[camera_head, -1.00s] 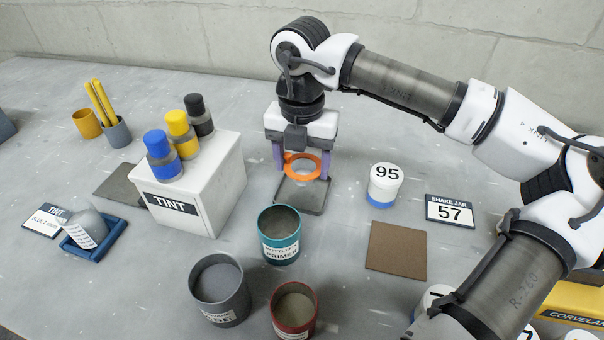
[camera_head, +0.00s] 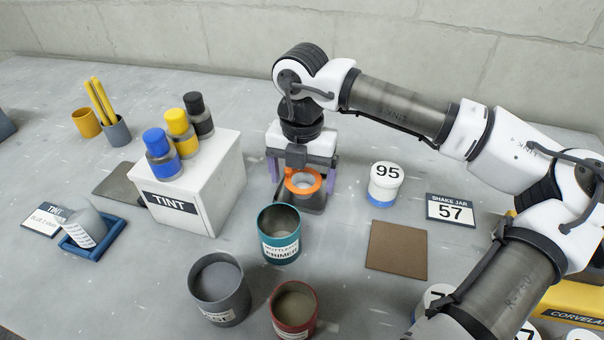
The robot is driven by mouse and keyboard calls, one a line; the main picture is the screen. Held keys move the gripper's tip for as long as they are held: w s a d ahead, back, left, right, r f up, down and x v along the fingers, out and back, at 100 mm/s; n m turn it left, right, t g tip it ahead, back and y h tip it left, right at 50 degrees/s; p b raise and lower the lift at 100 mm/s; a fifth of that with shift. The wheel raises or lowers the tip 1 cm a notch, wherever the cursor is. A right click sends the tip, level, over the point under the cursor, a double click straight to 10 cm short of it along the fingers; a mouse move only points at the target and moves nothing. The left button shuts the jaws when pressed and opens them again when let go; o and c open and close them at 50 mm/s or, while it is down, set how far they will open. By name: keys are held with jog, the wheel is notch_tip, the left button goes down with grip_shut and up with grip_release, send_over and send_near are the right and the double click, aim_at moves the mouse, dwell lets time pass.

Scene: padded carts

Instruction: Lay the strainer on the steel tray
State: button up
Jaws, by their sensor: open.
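The strainer (camera_head: 303,190) is an orange ring with a pale inner part. It sits low over the small dark grey steel tray (camera_head: 314,208) and appears to rest on it, covering much of the tray from view. My gripper (camera_head: 302,183) is right above and just behind the strainer. Its two purple fingers are spread wide, one on each side of the ring, with visible gaps between fingers and ring. The back of the tray and its contact with the strainer are hidden.
A teal primer can (camera_head: 280,232) stands close in front of the tray. A white TINT box (camera_head: 205,190) with three bottles is left. A white-and-blue 95 jar (camera_head: 385,185) stands right, near a brown mat (camera_head: 397,250). Grey (camera_head: 220,290) and red (camera_head: 294,308) cans stand in front.

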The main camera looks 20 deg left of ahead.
notch_tip(320, 180, up, 12)
jog(key=shift+r, duration=0.15)
dwell(0.4)
